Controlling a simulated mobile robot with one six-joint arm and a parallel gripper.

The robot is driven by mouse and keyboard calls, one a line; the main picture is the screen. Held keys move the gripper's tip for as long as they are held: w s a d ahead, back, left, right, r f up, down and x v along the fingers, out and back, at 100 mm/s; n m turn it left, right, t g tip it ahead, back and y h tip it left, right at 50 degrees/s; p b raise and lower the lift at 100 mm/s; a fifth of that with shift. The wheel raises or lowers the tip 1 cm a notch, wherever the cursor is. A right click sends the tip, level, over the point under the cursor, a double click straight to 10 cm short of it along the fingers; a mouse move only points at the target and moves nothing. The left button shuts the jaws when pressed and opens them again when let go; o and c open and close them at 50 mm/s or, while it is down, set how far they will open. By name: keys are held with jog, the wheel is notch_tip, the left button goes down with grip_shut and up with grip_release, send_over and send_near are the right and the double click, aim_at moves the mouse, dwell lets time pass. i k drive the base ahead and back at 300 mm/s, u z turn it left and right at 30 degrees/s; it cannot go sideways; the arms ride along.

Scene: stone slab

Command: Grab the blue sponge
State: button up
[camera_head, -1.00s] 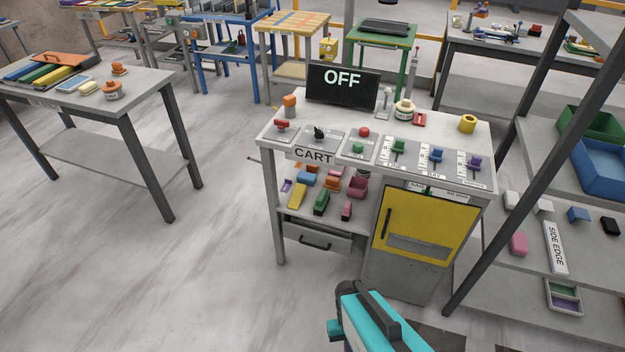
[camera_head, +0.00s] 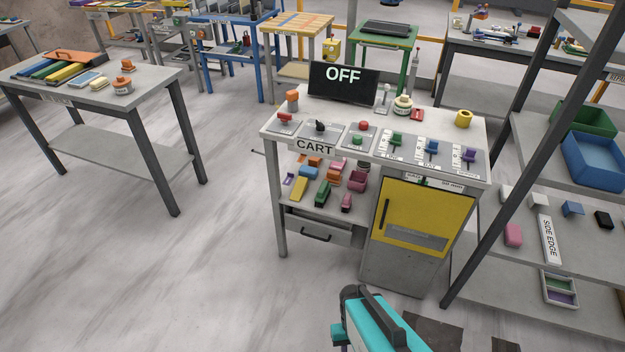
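Two small blue pieces could be the blue sponge. One blue block (camera_head: 309,173) lies among coloured blocks on the open shelf under the cart's top. The other blue piece (camera_head: 573,208) lies on the grey rack shelf at the right, between a white and a black piece. They are too small to tell which is a sponge. A teal part of my arm shows at the bottom centre, well apart from both. My gripper's fingertips are not in view.
The cart (camera_head: 271,129) stands in the middle, with a yellow door (camera_head: 425,213) and an OFF screen (camera_head: 343,83). The right rack has a dark slanted post (camera_head: 515,150) in front. A grey table (camera_head: 150,77) stands left. Floor at lower left is clear.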

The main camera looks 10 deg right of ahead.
aim_at(311, 173)
jog(key=k, duration=0.4)
jog(key=u, duration=0.55)
jog(key=i, duration=1)
jog(key=u, duration=0.9)
jog(key=i, duration=2.3)
jog(key=z, duration=0.2)
